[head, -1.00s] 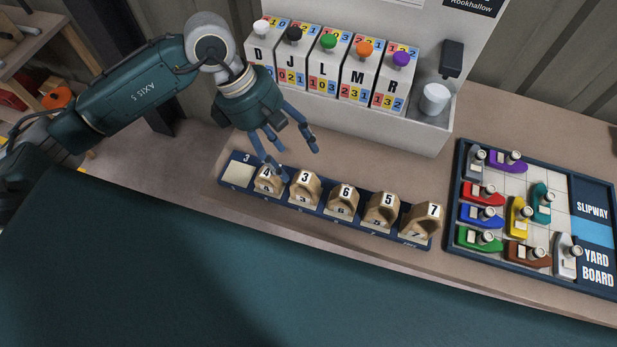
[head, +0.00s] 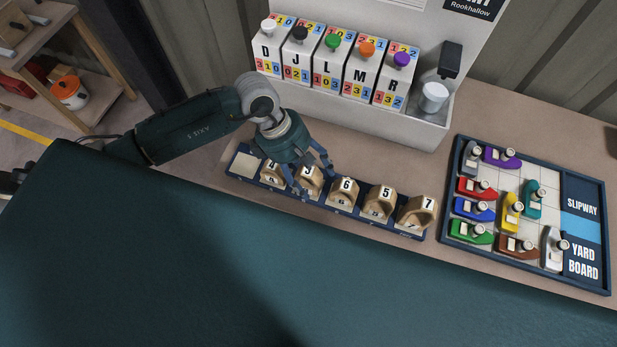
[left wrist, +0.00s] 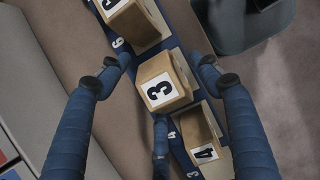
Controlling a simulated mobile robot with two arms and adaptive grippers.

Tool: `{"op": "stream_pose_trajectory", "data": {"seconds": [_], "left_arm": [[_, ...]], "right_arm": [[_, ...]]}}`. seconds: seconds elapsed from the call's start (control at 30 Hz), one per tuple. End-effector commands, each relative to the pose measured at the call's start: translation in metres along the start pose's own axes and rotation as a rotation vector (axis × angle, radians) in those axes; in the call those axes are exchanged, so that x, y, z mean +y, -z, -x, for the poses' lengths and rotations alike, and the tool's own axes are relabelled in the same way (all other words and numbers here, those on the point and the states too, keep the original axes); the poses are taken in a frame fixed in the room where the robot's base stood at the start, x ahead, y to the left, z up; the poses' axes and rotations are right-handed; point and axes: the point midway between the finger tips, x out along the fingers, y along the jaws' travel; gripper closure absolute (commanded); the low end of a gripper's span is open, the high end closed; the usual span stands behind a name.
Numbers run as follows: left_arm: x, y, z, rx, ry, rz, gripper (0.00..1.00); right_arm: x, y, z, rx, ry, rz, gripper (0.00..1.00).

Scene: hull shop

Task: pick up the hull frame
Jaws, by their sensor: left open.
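Several wooden hull frames with number tags stand in a row on a dark blue rack (head: 330,205). They are frame 4 (head: 272,174), frame 3 (head: 309,172), frame 6 (head: 344,192), frame 5 (head: 379,205) and frame 7 (head: 416,213). My left gripper (head: 312,180) is open at frame 3 and partly hides it. In the left wrist view, frame 3 (left wrist: 163,82) lies between the spread fingers of the gripper (left wrist: 160,82). Frame 4 (left wrist: 200,140) is below it and another frame (left wrist: 133,20) above. I cannot tell whether any finger touches frame 3. My right gripper is out of view.
A white cabinet (head: 375,118) with lettered, knobbed dials stands behind the rack. A white cup (head: 434,97) is at its right end. A yard board (head: 480,245) with coloured toy boats lies to the right. The rack's leftmost place (head: 246,164) is empty.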

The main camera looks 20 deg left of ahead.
Motion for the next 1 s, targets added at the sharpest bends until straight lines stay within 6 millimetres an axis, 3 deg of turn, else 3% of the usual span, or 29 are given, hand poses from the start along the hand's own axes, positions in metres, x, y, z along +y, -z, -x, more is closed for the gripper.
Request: {"op": "stream_pose_trajectory", "data": {"seconds": [0.13,0.17,0.4,0.77,1.0], "left_arm": [[0.0,0.0,0.0,0.0,0.0,0.0,0.36],[0.0,0.0,0.0,0.0,0.0,0.0,0.4],[0.0,0.0,0.0,0.0,0.0,0.0,0.88],[0.001,-0.002,0.004,-0.001,-0.002,-0.001,0.89],[0.002,-0.012,0.03,-0.001,-0.006,-0.004,0.89]], "right_arm": [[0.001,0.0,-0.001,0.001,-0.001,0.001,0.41],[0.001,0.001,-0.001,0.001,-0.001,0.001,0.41],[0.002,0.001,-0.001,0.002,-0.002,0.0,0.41],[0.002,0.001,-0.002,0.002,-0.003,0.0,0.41],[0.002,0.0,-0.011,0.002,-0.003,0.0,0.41]]}}
